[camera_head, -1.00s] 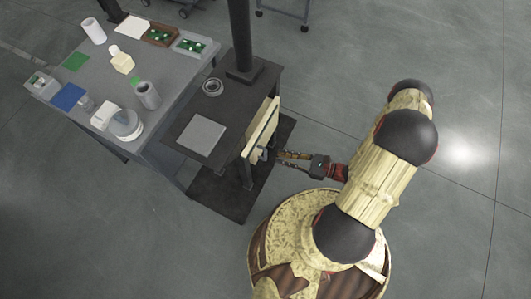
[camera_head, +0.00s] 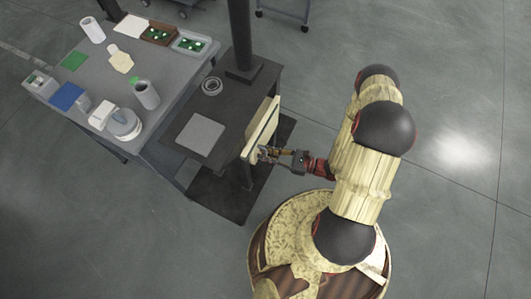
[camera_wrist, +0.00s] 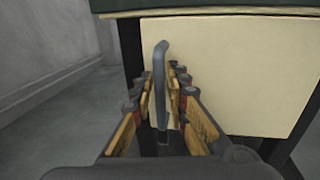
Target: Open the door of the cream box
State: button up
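The cream box (camera_head: 262,127) sits under the dark tabletop, and its pale door faces my arm. In the wrist view the cream door (camera_wrist: 230,65) fills the upper right and looks closed. A grey upright bar handle (camera_wrist: 160,62) stands at the door's left side. My gripper (camera_head: 264,154) is at the door's front. In the wrist view my gripper (camera_wrist: 160,92) has one finger on each side of the handle, close against it, and looks shut on it. The handle's lower part is partly hidden between the fingers.
The dark table (camera_head: 242,99) above the box carries a grey plate (camera_head: 200,134) and a ring (camera_head: 212,86). A black column rises at its back. A grey workbench (camera_head: 95,75) with several items stands to the left. The floor right of my arm is clear.

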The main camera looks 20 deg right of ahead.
jog(key=shift+c, duration=0.6)
grip_shut()
